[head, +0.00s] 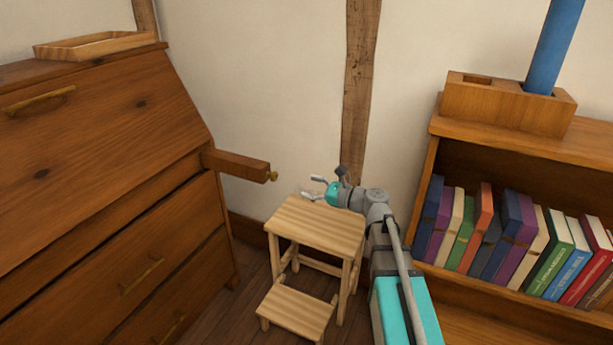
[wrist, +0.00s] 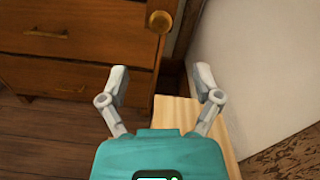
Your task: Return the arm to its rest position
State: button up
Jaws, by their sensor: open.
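My gripper (head: 313,187) is at the end of my outstretched arm in the head view, above the wooden step stool (head: 316,228). It points left toward the dresser. In the wrist view my gripper (wrist: 162,82) has its two fingers spread wide with nothing between them. The stool's top (wrist: 176,112) shows below the fingers there. A round brass knob (wrist: 160,21) on the end of a wooden bar (head: 236,165) jutting from the dresser lies ahead of the gripper, apart from it.
The wooden dresser (head: 100,150) stands at left with an open-topped tray (head: 95,45) on it. A bookcase (head: 436,125) full of books stands at right. On it is a wooden block (head: 508,103) holding a blue cylinder (head: 552,50). The wall is close behind the stool.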

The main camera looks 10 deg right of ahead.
jog(key=s+a+f+n+g+h, duration=0.1)
jog(key=s+f+n+g+h, duration=0.5)
jog(key=s+f+n, duration=0.5)
jog(key=s+d+f+n+g+h+p, duration=0.25)
jog(key=s+d+f+n+h, duration=0.35)
jog(key=s+d+n+h, duration=0.4)
notch_tip(320, 180, up, 38)
jog(key=w+a+p, duration=0.1)
jog(key=p, duration=3.5)
jog(key=shift+w+f+n+g+y+p, duration=0.15)
jog(key=shift+w+n+g+y+p, duration=0.15)
jog(key=shift+w+g+p, duration=0.05)
jog(key=shift+a, duration=0.1)
